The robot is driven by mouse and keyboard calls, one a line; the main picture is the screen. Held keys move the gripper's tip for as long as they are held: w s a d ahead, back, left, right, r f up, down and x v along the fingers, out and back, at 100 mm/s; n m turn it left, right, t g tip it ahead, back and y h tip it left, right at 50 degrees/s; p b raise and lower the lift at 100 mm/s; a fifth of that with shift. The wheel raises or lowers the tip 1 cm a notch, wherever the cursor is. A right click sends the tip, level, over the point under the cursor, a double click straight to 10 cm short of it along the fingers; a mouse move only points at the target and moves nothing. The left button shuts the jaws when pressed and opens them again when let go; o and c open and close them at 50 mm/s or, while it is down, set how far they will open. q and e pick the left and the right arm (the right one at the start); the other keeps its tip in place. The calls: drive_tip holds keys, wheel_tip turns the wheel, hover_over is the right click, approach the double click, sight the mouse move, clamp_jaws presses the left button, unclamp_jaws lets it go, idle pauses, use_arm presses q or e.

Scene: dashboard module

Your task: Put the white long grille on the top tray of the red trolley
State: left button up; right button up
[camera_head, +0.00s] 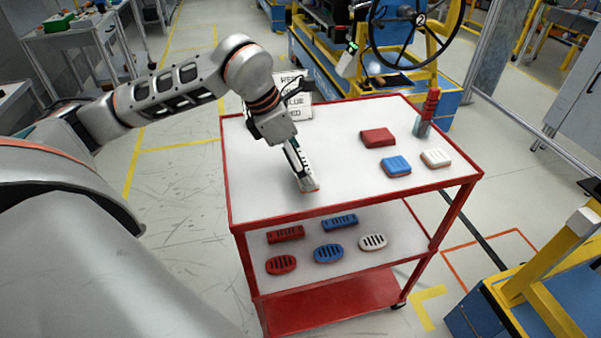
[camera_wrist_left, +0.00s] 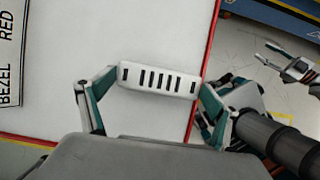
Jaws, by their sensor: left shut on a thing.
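The white long grille (camera_wrist_left: 158,80) lies between the two fingers of my left gripper (camera_wrist_left: 150,88) in the left wrist view, its slots facing the camera. In the head view my left gripper (camera_head: 299,160) is over the left middle of the trolley's top tray (camera_head: 345,180), pointing down and shut on the grille. I cannot tell whether the grille touches the tray. The red trolley (camera_head: 236,243) has a white top tray with a red rim. My right gripper (camera_wrist_left: 266,54) shows small at the right of the left wrist view, fingers apart and empty, beyond the tray edge.
A red block (camera_head: 378,138), a blue block (camera_head: 396,166), a white block (camera_head: 436,158) and a red-handled item (camera_head: 428,112) occupy the tray's right side. A printed card (camera_head: 293,90) stands at the back left. Several red, blue and white grilles lie on the lower shelf (camera_head: 355,262).

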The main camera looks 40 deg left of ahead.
use_arm(q)
drive_tip(key=shift+f, duration=1.6)
drive_tip(key=shift+f, duration=0.15)
drive_tip(key=o, duration=0.9)
drive_tip(key=shift+r, duration=0.3)
drive_tip(key=v, duration=1.1)
drive_tip(key=shift+a+r+p, duration=0.1)
drive_tip(key=shift+r+p, duration=0.25)
drive_tip(key=shift+r, duration=0.05)
